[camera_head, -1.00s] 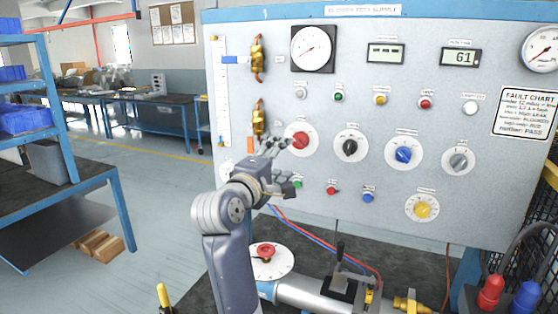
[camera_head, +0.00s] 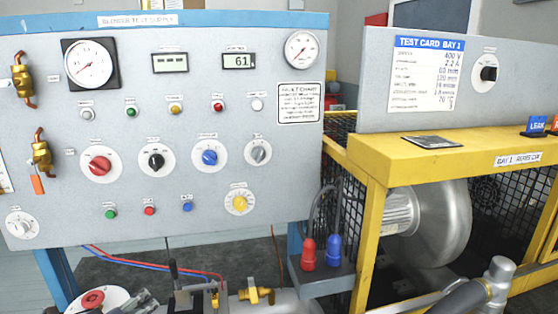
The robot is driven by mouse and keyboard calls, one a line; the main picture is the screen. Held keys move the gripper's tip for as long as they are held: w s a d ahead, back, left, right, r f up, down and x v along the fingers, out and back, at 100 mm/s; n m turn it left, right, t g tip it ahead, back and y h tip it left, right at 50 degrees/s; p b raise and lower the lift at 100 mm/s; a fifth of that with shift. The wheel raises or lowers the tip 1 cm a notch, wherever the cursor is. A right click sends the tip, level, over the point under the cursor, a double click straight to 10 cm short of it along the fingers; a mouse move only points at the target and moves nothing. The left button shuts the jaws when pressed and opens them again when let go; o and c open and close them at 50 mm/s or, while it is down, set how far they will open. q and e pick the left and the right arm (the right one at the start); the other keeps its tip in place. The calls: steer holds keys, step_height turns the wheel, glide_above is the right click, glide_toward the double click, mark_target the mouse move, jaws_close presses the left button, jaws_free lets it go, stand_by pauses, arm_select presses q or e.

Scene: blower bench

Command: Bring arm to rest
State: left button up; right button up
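My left gripper (camera_head: 140,308) shows only as a few grey finger parts at the bottom left edge, low in front of the test panel (camera_head: 180,240) and next to a red button on a white disc (camera_head: 92,301). It is cut off by the frame, so I cannot tell whether it is open or holds anything. It is apart from the panel's knobs. A grey arm link (camera_head: 480,294), which looks like my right arm, comes in at the bottom right. Its gripper does not show.
The panel carries a red knob (camera_head: 97,164), a blue knob (camera_head: 209,157), a yellow knob (camera_head: 239,202) and gauges. A black lever (camera_head: 175,272) stands below it. Red and blue plugs (camera_head: 308,254) sit at the panel's right. A yellow frame (camera_head: 372,220) encloses a metal blower (camera_head: 440,225).

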arm_select(q)
steer(key=s+d+f+m+g, duration=0.1)
steer(key=s+d+f+m, duration=0.1)
steer(key=s+f, duration=0.2)
steer(key=s+d+f+m+g, duration=0.1)
steer(key=s+f+m+g, duration=0.1)
steer(key=s+f, duration=0.2)
steer(key=s+d+f+m+g+h, duration=0.1)
steer(key=s+d+f+m, duration=0.1)
steer(key=f, duration=0.3)
steer(key=shift+s+d, duration=0.35)
steer(key=shift+s, duration=0.55)
steer(key=s+d+f+m+g, duration=0.2)
steer(key=s+f+m, duration=0.15)
steer(key=s, duration=0.35)
steer(key=s+d+f+m+g, duration=0.2)
steer(key=s+f, duration=0.2)
steer(key=s, duration=0.2)
step_height(320, 180, down, 25)
steer(key=s+g, duration=0.1)
steer(key=s+a+f+g, duration=0.1)
steer(key=s+a+f, duration=0.1)
steer(key=s+f, duration=1.4)
steer(key=shift+s+a+f+g, duration=0.3)
steer(key=shift+s+f, duration=0.1)
steer(key=shift+s, duration=0.35)
